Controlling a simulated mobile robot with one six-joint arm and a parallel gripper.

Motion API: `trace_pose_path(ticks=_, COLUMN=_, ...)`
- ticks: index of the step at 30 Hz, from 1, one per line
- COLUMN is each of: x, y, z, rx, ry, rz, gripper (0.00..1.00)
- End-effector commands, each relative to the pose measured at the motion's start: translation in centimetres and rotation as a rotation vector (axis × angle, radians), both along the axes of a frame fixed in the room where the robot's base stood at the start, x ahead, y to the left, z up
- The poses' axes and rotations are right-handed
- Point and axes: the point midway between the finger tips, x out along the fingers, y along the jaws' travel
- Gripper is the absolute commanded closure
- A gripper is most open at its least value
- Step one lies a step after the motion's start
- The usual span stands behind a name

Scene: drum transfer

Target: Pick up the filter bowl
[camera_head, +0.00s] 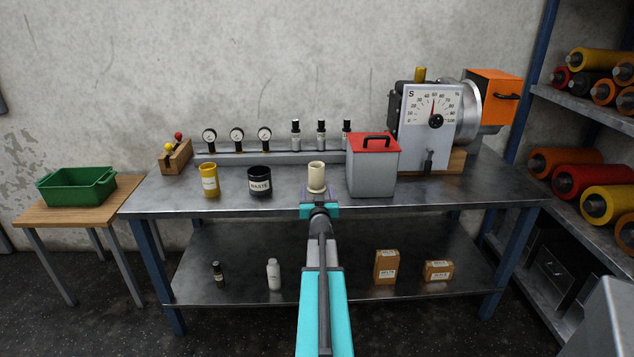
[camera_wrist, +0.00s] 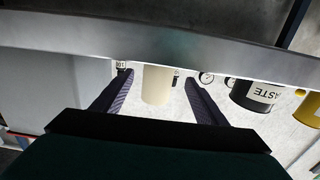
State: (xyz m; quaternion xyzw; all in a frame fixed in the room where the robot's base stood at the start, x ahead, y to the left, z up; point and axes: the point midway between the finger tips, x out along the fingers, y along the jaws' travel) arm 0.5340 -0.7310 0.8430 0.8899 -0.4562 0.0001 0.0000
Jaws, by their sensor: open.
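The filter bowl, which I take to be the cream cylinder (camera_head: 317,177), stands upright near the front edge of the steel bench. My gripper (camera_head: 319,196) is right in front of it at the bench edge, and in the head view it hides the bowl's lower part. In the wrist view, which is upside down, the bowl (camera_wrist: 156,86) shows between my two open fingers (camera_wrist: 157,80), with a gap on each side. I cannot tell how deep it sits between them.
A black waste cup (camera_head: 260,181) and a yellow cup (camera_head: 209,180) stand left of the bowl. A grey box with a red lid (camera_head: 373,165) stands close on its right. Gauges (camera_head: 237,136) line a rail behind. A green bin (camera_head: 77,187) sits on the wooden side table.

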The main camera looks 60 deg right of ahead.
Motion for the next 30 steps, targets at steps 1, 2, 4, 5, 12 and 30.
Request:
trace_pose_path(ticks=1, x=0.2, y=-0.3, z=0.0, rx=0.000, ry=0.000, rz=0.000, gripper=0.34)
trace_pose_path(ticks=2, x=0.3, y=-0.4, z=0.0, rx=0.000, ry=0.000, rz=0.000, gripper=0.34)
trace_pose_path(ticks=4, x=0.4, y=-0.5, z=0.0, rx=0.000, ry=0.000, rz=0.000, gripper=0.34)
trace_pose_path(ticks=5, x=0.4, y=-0.6, z=0.0, rx=0.000, ry=0.000, rz=0.000, gripper=0.34)
trace_pose_path(ticks=12, x=0.3, y=-0.6, z=0.0, rx=0.000, ry=0.000, rz=-0.001, gripper=0.34)
trace_pose_path(ticks=30, x=1.7, y=-3.2, z=0.1, rx=0.000, ry=0.000, rz=-0.002, gripper=0.34)
